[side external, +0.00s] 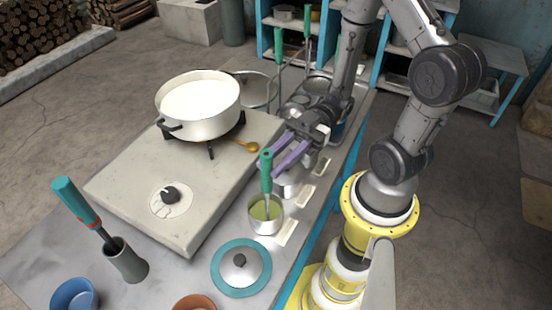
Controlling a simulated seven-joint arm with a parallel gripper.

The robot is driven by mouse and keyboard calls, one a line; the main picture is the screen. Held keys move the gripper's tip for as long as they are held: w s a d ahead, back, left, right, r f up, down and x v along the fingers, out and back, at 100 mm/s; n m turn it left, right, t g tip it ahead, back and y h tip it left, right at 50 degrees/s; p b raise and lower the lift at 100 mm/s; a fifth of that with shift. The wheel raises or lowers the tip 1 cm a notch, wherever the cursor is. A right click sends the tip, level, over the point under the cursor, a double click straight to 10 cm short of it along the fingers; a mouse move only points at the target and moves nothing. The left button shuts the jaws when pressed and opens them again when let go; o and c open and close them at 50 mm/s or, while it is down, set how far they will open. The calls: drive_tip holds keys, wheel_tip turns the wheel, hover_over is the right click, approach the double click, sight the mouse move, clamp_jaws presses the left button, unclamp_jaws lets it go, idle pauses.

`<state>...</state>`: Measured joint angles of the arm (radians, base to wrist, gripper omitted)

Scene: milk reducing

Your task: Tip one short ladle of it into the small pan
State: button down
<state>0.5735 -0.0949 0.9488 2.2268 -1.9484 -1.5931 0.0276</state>
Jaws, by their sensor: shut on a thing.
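A wide white pot (198,121) of white milk (201,97) stands on the burner of a grey stove block. My gripper (273,161), with purple fingers, is right of the stove, its fingertips at the teal handle (266,172) of an upright tool. I take it as shut on this handle. The tool's lower end is inside a small metal cup (267,225) with green contents, so its shape is hidden. Another metal vessel (291,187) is partly hidden behind the fingers. I cannot tell which vessel is the small pan.
A teal-rimmed lid (241,267) lies in front of the cup. A grey holder (127,261) with a teal-handled tool (82,206), a blue bowl (74,294) and a brown bowl (194,303) are near the front. More teal-handled tools (279,44) stand at the back. Pale tags line the right edge.

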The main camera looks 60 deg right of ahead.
idle(0.4)
wheel_tip(320, 180, up, 8)
idle(1.1)
drive_tip(key=shift+s+f, duration=0.1)
drive_tip(key=shift+s, duration=0.05)
drive_tip(key=shift+s+a+f+n, duration=0.1)
drive_tip(key=shift+s+a+n, duration=0.05)
drive_tip(key=shift+s+n, duration=0.45)
drive_tip(key=shift+s+a+f+n, duration=0.15)
drive_tip(key=shift+s+n, duration=0.25)
drive_tip(key=shift+s, duration=0.35)
drive_tip(key=shift+s+a+f+n, duration=0.1)
drive_tip(key=shift+s+n, duration=0.4)
drive_tip(key=shift+s, duration=0.2)
drive_tip(key=shift+s, duration=0.1)
idle(0.5)
drive_tip(key=shift+w+d+r+m, duration=0.15)
drive_tip(key=shift+w+r+m, duration=0.3)
drive_tip(key=shift+w, duration=0.3)
drive_tip(key=shift+w+d+r+m, duration=0.15)
drive_tip(key=shift+w+r+m, duration=0.35)
drive_tip(key=shift+w, duration=0.25)
drive_tip(key=shift+w+d+r+m, duration=0.15)
drive_tip(key=shift+w+r+m, duration=0.3)
drive_tip(key=shift+w, duration=0.3)
